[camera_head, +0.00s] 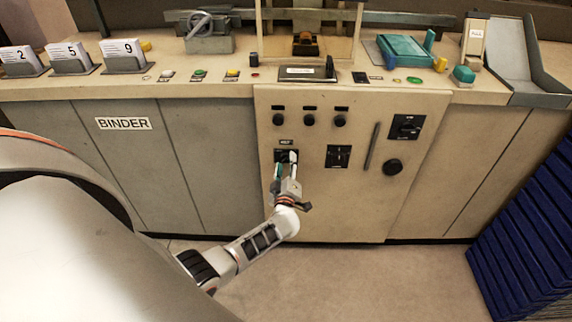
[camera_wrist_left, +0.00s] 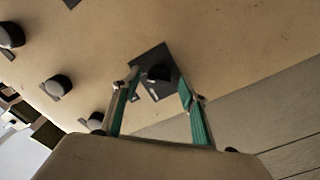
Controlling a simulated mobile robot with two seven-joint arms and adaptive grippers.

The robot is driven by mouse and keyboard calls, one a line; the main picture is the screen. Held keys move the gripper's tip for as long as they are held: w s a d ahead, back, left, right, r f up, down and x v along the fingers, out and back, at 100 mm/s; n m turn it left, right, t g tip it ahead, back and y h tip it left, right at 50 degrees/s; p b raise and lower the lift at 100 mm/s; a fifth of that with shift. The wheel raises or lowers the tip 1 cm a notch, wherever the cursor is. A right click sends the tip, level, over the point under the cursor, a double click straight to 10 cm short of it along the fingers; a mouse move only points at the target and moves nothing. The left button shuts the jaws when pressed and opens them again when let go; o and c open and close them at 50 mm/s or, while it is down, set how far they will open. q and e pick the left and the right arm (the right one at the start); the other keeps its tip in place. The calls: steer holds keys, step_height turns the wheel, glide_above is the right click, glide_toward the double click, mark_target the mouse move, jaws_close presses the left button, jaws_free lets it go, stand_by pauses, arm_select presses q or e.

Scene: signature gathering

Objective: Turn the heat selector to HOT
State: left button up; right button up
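The selector in front of my left gripper is a small dark plate (camera_head: 285,154) on the beige front panel, with a white label above it too small to read for sure. In the left wrist view it shows as a dark plate with a round black knob (camera_wrist_left: 158,74). My left gripper (camera_head: 286,163) is open, its green-lined fingers on either side of the knob in the left wrist view (camera_wrist_left: 160,84). I cannot tell whether the fingertips touch it. The knob's setting cannot be read. My right gripper is not in view.
Three black knobs (camera_head: 309,120) sit in a row above. To the right are another dark switch plate (camera_head: 338,156), a vertical handle (camera_head: 372,148), a round knob (camera_head: 392,167) and a rotary switch (camera_head: 406,127). Blue stacked crates (camera_head: 530,235) stand at the right. The floor in front is clear.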

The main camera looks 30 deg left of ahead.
arm_select(q)
steer(key=shift+s, duration=0.1)
steer(key=v, duration=1.2)
stand_by(0.4)
steer(key=s+d+f+m+t+h, duration=0.1)
steer(key=s+d+m+h, duration=0.35)
steer(key=d+m, duration=0.2)
steer(key=s+d+f+m+h, duration=0.1)
steer(key=s+d+m+h, duration=0.3)
steer(key=d+m+h, duration=0.25)
steer(key=s+d+f+m+g, duration=0.1)
steer(key=s+f+m+g, duration=0.1)
steer(key=s, duration=0.5)
steer(key=s+d+f+m+g, duration=0.2)
steer(key=s+m, duration=0.3)
steer(key=s, duration=0.3)
steer(key=shift+f+g+h, duration=0.4)
steer(key=shift+f+g, duration=0.2)
steer(key=shift+g, duration=0.3)
